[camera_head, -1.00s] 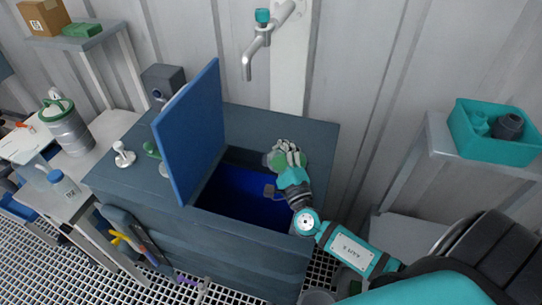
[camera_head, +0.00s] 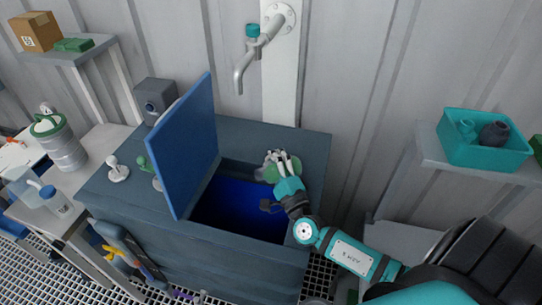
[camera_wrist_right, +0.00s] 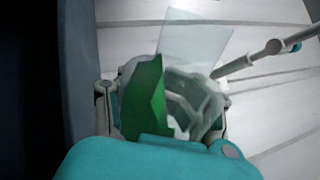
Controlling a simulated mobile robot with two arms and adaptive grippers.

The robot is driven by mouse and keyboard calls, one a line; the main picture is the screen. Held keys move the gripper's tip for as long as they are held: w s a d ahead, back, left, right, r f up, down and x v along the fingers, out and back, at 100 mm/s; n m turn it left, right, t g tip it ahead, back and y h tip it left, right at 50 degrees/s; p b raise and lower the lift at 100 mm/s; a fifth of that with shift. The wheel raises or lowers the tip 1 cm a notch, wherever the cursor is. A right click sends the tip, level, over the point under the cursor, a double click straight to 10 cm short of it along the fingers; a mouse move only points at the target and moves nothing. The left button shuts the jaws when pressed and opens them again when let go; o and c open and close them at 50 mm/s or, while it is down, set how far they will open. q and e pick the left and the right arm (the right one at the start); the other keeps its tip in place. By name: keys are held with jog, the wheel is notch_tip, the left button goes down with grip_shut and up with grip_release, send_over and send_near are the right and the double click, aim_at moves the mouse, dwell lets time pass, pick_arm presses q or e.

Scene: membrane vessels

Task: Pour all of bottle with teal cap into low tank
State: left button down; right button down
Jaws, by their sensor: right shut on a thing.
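My right gripper (camera_head: 281,165) is shut on a clear vessel with green in it (camera_head: 267,174), over the back right edge of the low tank's opening. In the right wrist view, the green part (camera_wrist_right: 144,100) lies between the fingers, with a clear sheet-like part (camera_wrist_right: 193,38) above it. No teal cap shows on the held vessel. The low tank (camera_head: 190,246) is a dark blue-grey box. Its blue lid (camera_head: 188,146) stands open and its inside is deep blue. Whether liquid is flowing cannot be told. My left gripper is not in view.
A tap (camera_head: 248,62) with a teal handle hangs on the wall behind the tank. A clear bottle with a blue cap (camera_head: 57,205) and a silver canister (camera_head: 62,145) stand on the left bench. A teal bin (camera_head: 485,152) sits on the right shelf.

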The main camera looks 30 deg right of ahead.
jog(key=a+n, duration=0.1)
jog(key=a+r+n+y+p, duration=0.1)
jog(key=shift+a+r+n+p, duration=0.15)
jog(key=shift+n+p, duration=0.15)
dwell(0.4)
dwell(0.3)
jog(key=shift+a+r+n+y+p, duration=0.1)
jog(key=shift+r+n+y+p, duration=0.2)
jog(key=shift+n, duration=0.4)
jog(key=shift+a+r+n+y+p, duration=0.1)
jog(key=shift+r+n+y+p, duration=0.2)
jog(key=shift+n, duration=0.4)
jog(key=n, duration=0.1)
jog(key=r+n+y+p, duration=0.1)
jog(key=shift+a+n+p, duration=0.3)
